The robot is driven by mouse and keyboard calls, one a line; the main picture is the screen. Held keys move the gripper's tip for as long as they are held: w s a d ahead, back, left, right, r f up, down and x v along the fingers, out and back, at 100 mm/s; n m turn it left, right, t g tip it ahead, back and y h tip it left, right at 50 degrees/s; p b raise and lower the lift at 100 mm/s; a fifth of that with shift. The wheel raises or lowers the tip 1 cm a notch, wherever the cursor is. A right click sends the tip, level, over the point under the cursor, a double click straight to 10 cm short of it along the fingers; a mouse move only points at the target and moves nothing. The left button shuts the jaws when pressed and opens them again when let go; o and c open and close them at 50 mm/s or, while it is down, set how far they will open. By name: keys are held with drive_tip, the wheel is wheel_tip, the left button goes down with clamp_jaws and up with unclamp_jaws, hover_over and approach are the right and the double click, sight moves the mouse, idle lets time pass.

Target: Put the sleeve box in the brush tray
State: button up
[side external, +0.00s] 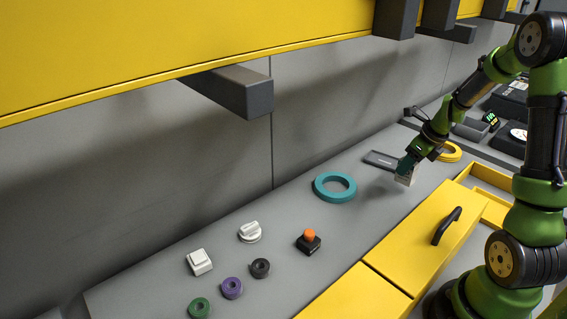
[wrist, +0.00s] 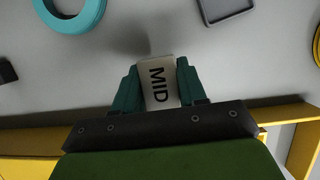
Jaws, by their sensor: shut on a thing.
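My gripper (wrist: 155,88) is shut on a small pale box with "MID" printed on it (wrist: 159,84), which I take to be the sleeve box. The box also shows under my gripper in the side view (side external: 405,178), where it appears a little above the grey worktop. A shallow dark grey tray (side external: 368,154), likely the brush tray, lies flat behind and left of my gripper in the side view. In the wrist view the tray (wrist: 205,14) is at the top right, cut off by the frame edge, apart from the box. The visible part of it looks empty.
A teal ring (side external: 321,192) lies left of my gripper and a yellow ring (side external: 451,152) to its right. Yellow drawers with a black handle (side external: 446,226) line the front edge. An orange-topped button (side external: 309,240) and several small rolls stand farther left.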

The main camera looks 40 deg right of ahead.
drive_tip(key=w+d, duration=0.4)
drive_tip(key=w, duration=0.1)
drive_tip(key=w+d, duration=0.3)
drive_tip(key=shift+f, duration=0.4)
drive_tip(key=w+d+r, duration=0.2)
drive_tip(key=w+d, duration=0.1)
drive_tip(key=w, duration=0.1)
hover_over(385, 162)
drive_tip(key=shift+w+f, duration=0.1)
drive_tip(key=shift+f, duration=2.3)
drive_tip(key=shift+f, duration=0.2)
drive_tip(key=o, duration=1.2)
drive_tip(key=shift+c, duration=0.2)
